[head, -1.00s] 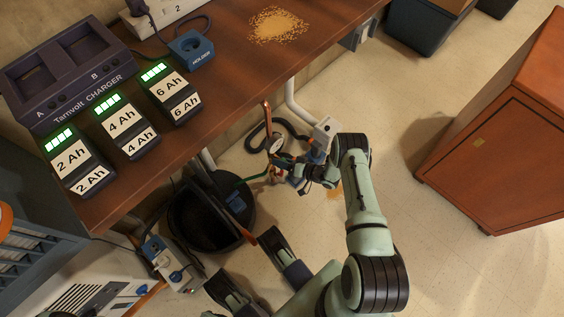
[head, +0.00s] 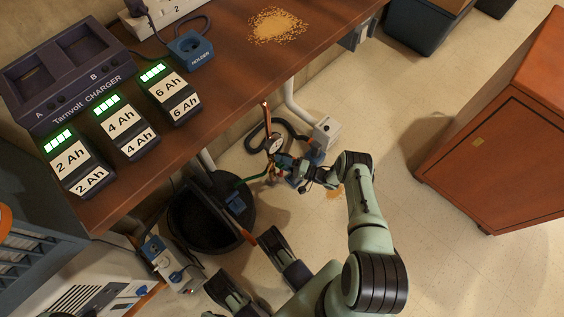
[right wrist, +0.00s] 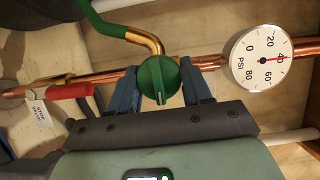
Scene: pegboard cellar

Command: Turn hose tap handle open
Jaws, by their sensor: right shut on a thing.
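The hose tap handle is a round green knob (right wrist: 158,80) with a raised ridge, in the middle of the right wrist view. It sits on a copper pipe (right wrist: 215,62) below a brass elbow and green hose (right wrist: 105,24). The ridge stands upright in that view, across the pipe, with a pale mark at its lower end. My right gripper (right wrist: 160,88) has one blue finger at each side of the knob and is shut on it. In the head view the right gripper (head: 284,168) is under the bench edge, and the knob is too small to make out.
A pressure gauge (right wrist: 254,58) sits right of the knob, its red needle near 40. A red-sleeved lever (right wrist: 68,91) with a tag (right wrist: 38,113) is to the left. A black bucket (head: 190,232), bench (head: 225,85) and cabinet (head: 500,150) surround open floor.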

